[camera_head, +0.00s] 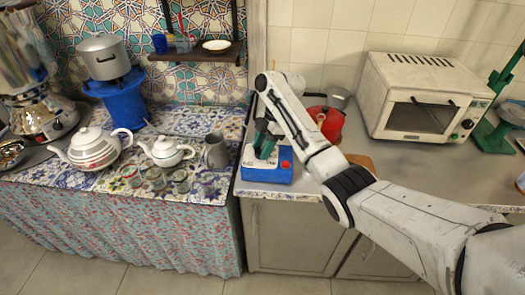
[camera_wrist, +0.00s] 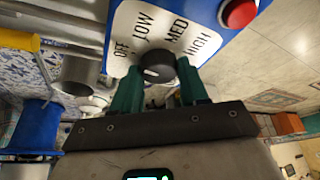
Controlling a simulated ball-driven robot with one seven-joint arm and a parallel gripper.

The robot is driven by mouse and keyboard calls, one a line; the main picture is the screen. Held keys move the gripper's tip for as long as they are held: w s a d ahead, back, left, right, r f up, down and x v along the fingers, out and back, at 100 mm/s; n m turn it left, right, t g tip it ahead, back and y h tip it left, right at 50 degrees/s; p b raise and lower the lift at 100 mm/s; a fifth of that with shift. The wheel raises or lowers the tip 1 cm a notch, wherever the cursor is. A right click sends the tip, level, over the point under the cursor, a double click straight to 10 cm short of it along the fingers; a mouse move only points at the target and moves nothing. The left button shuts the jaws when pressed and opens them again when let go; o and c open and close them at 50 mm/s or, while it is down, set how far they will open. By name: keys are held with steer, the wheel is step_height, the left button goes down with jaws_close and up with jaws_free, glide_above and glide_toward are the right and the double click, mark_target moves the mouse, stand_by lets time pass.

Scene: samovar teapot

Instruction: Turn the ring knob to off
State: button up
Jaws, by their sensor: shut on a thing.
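The ring knob (camera_wrist: 157,66) is dark and round. It sits on a white dial plate (camera_wrist: 128,22) lettered OFF, LOW, MED and HIGH. A small pale mark shows on the knob's left part; which label it points at is hard to tell. The plate belongs to a blue box (camera_head: 265,175) with a red button (camera_head: 286,163), standing on the grey counter. My gripper (camera_head: 263,148) reaches down onto the box top. In the wrist view, my gripper's green fingers (camera_wrist: 158,78) are shut on the knob, one on each side. In the head view the knob is hidden by the fingers.
A red pot (camera_head: 326,122) stands behind my arm, and a white toaster oven (camera_head: 420,95) stands to the right. A grey pitcher (camera_head: 216,152) and white teapots (camera_head: 167,151) are on the tiled table to the left. Glasses (camera_head: 155,178) stand near its front edge.

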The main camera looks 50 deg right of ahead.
steer(key=shift+w+n+g+b, duration=0.1)
steer(key=shift+n+g+b, duration=0.3)
steer(key=shift+n+b, duration=0.5)
steer(key=shift+n, duration=0.3)
steer(key=o, duration=1)
steer(key=p+v, duration=0.3)
steer(key=v, duration=0.7)
steer(key=shift+d+r, duration=0.2)
steer(key=shift+r, duration=0.15)
